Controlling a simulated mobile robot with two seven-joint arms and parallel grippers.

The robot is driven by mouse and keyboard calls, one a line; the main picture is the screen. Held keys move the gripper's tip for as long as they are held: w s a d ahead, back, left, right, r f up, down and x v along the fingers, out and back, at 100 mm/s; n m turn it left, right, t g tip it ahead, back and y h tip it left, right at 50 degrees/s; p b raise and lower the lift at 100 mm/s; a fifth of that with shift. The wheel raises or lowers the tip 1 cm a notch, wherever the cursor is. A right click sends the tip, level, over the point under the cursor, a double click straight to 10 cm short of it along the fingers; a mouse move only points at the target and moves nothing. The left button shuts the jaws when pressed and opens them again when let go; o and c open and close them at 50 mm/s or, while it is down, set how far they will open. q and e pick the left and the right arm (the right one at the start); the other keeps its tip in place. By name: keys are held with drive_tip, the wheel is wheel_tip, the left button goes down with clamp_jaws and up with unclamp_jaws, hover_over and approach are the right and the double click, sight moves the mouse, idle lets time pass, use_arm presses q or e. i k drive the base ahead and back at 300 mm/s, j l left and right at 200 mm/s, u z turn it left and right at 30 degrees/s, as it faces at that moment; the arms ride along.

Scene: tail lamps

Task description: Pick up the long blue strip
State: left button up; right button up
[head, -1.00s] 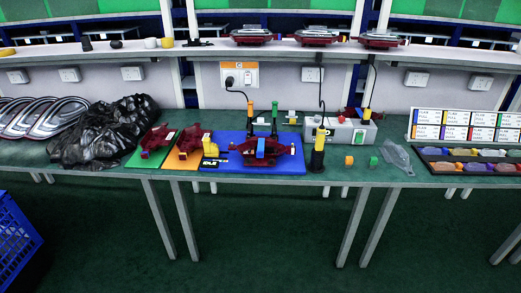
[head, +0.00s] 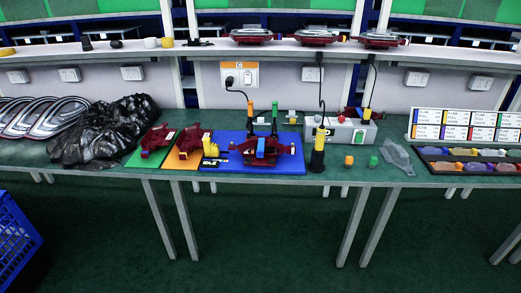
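A small upright blue piece (head: 260,145) shows on the dark red lamp part (head: 272,152) at the middle of the table. I cannot tell at this size whether it is the long blue strip. The lamp part sits on a blue mat (head: 226,167). Neither of my grippers is in view.
Red parts lie on a green mat (head: 137,162) and an orange mat (head: 172,166). Black plastic (head: 103,132) is on the left. A blue crate (head: 18,240) stands at lower left.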

sight(260, 147)
drive_tip(key=i+j, duration=0.6)
drive_tip(key=i+j+z, duration=0.1)
drive_tip(key=i+j, duration=0.55)
drive_tip(key=j, duration=0.1)
